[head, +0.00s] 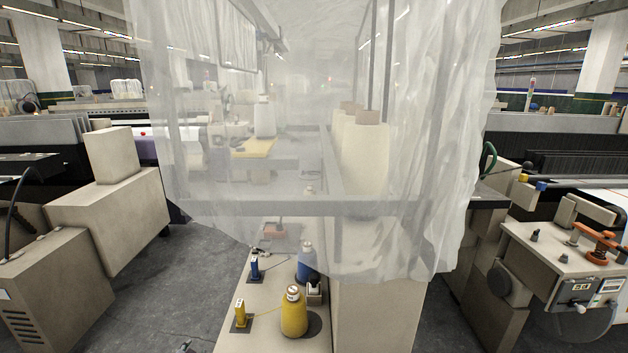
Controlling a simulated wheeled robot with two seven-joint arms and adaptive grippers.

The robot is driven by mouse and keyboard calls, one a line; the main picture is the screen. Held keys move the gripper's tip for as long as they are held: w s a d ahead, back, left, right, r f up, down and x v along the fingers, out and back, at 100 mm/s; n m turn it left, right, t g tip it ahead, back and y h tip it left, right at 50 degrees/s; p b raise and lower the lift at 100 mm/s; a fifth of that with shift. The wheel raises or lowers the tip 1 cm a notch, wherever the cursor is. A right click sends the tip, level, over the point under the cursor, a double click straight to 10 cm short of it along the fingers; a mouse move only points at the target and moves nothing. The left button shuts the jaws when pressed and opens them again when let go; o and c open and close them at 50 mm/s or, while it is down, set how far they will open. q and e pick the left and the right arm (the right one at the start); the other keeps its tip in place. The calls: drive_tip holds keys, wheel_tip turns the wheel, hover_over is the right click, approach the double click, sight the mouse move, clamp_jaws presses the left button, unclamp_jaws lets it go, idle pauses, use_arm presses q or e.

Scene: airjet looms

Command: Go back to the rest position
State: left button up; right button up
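Neither of my grippers can be made out in the head view. A small dark piece (185,347) shows at the bottom edge, too little of it to tell what it is. A yellow yarn cone (294,314) stands upright on a beige table (262,336), beside a small yellow post (240,313). A blue yarn cone (307,264) stands behind it, near a small blue post (255,267). The blue cone is partly behind a translucent plastic sheet (440,150).
The sheet hangs across the middle and blurs several large cream cones (365,160) behind it. Beige machine housings (110,200) stand at the left. A machine panel with an orange handle (597,245) stands at the right. Grey floor (190,290) is clear left of the table.

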use_arm(q)
drive_tip(key=s+d+f+n+g, duration=0.1)
drive_tip(key=s+d+f+g, duration=0.2)
drive_tip(key=s+f, duration=0.95)
drive_tip(key=s+d+f+n+g, duration=0.1)
drive_tip(key=s+d+f+g, duration=0.15)
drive_tip(key=s+f, duration=1)
drive_tip(key=s+d+f+g, duration=0.1)
drive_tip(key=s+d+f, duration=0.1)
drive_tip(key=s, duration=0.9)
drive_tip(key=s+d+f+g+h, duration=0.1)
drive_tip(key=s+d, duration=0.3)
drive_tip(key=s, duration=0.8)
drive_tip(key=s+d+f+g, duration=0.2)
drive_tip(key=s+d+f, duration=0.1)
drive_tip(key=s, duration=0.9)
drive_tip(key=shift+d+f+n+h, duration=0.15)
drive_tip(key=shift+d+n+h, duration=0.1)
drive_tip(key=shift+n+h, duration=0.15)
use_arm(e)
drive_tip(key=shift+s, duration=0.9)
use_arm(q)
drive_tip(key=shift+s, duration=0.1)
